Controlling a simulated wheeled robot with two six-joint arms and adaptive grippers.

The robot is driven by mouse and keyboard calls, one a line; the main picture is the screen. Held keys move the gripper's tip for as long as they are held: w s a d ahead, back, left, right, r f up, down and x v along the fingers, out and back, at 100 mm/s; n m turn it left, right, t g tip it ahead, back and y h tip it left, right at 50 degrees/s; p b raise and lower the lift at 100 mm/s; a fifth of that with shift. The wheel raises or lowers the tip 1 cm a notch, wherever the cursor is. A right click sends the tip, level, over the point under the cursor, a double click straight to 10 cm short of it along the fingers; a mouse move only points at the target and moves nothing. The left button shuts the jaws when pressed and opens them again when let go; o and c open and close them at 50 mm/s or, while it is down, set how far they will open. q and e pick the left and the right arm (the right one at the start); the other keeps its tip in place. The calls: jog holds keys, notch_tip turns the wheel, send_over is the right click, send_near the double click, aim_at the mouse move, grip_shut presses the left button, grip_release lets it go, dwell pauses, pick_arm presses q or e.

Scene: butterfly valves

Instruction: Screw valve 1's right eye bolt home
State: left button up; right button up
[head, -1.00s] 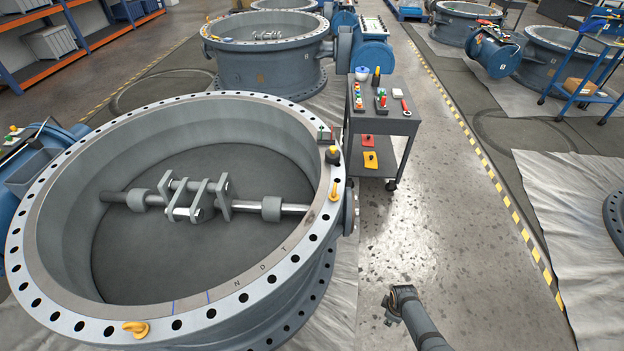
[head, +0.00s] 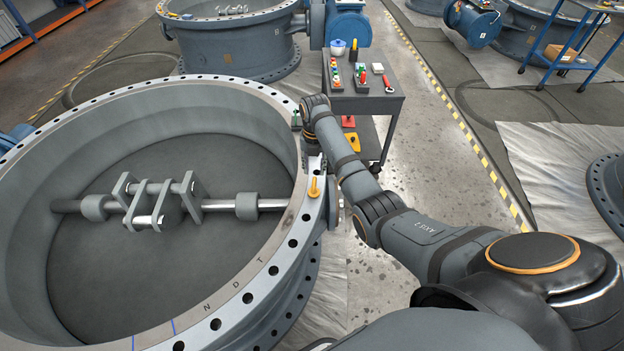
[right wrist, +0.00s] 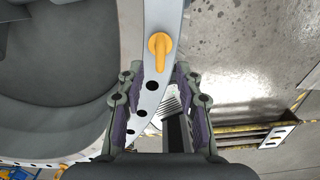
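Valve 1 is the big grey ring-shaped body, with its drilled flange (head: 262,277) filling the left of the head view. Its right eye bolt (head: 314,187) is yellow and stands upright on the flange's right side. My right gripper (head: 312,152) is above the flange just beyond the bolt and is partly hidden by its own wrist. In the right wrist view the eye bolt (right wrist: 159,48) lies ahead of the open fingers (right wrist: 157,76), apart from them. How deep the bolt sits is not clear. My left gripper is out of view.
A grey tool cart (head: 366,100) with small coloured items stands close behind my right wrist. A small device (head: 296,119) on the flange is mostly hidden by my arm. Inside the ring runs a shaft with brackets (head: 160,203). Another valve (head: 232,48) stands behind.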

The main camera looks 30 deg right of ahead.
aim_at(314, 179)
notch_tip(314, 179, down, 7)
jog(key=shift+r, duration=0.1)
grip_shut()
dwell(0.3)
